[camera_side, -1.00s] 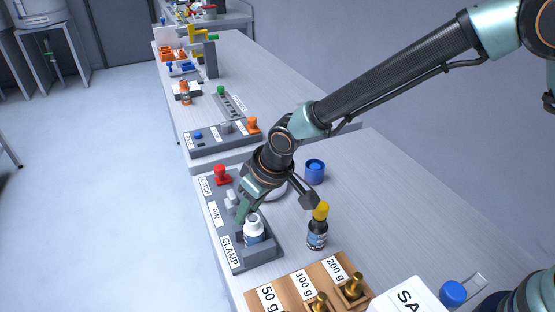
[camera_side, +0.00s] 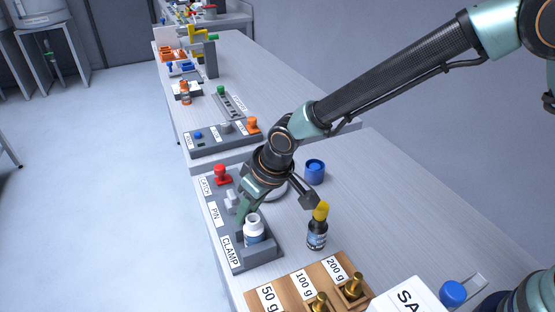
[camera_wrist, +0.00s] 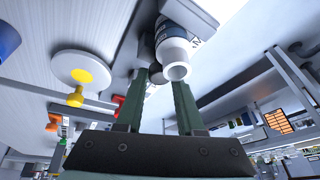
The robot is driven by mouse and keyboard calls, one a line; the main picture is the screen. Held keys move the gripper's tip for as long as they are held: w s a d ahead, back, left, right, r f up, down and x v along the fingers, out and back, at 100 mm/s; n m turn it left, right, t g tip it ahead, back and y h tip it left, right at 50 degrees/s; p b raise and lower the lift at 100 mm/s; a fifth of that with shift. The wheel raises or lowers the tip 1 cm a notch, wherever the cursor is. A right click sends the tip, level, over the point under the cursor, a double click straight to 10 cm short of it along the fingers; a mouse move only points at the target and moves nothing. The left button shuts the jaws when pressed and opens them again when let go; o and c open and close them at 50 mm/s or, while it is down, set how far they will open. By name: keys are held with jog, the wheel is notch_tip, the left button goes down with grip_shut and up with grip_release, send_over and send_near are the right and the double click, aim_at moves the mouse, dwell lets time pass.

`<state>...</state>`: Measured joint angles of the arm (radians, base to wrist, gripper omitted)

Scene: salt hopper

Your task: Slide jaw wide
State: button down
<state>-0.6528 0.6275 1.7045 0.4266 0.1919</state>
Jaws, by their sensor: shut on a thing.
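The grey clamp fixture (camera_side: 262,262) stands at the near left edge of the bench, marked CATCH, PIN and CLAMP. A white bottle (camera_side: 253,231) with a blue label stands upright in its clamp end; its open mouth also shows in the wrist view (camera_wrist: 176,72). My gripper (camera_side: 242,208) reaches down just behind the bottle. In the wrist view my gripper (camera_wrist: 160,92) has its green fingers on either side of a dark knob (camera_wrist: 156,75) beside the bottle, which looks like the clamp jaw's grip. The exact contact is partly hidden. The red catch knob (camera_side: 222,173) stands at the far end.
A dark bottle with a yellow cap (camera_side: 317,235) stands right of the clamp. A wooden weight block (camera_side: 290,290) and a white box (camera_side: 408,300) lie in front. A blue cup (camera_side: 315,172) stands behind. Another panel (camera_side: 215,140) is farther back. The bench to the right is clear.

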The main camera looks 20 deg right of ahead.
jog(key=shift+w+a+r, duration=0.1)
jog(key=shift+w+a, duration=0.05)
jog(key=shift+w, duration=0.4)
jog(key=shift+w+a, duration=0.1)
jog(key=shift+w, duration=0.45)
jog(key=c, duration=0.5)
grip_release()
jog(key=shift+d, duration=0.1)
jog(key=shift+s+d+r, duration=0.1)
jog(key=shift+d+r, duration=0.05)
jog(key=shift+r, duration=0.1)
jog(key=v, duration=1.1)
jog(key=shift+r, duration=0.2)
jog(key=shift+d, duration=0.1)
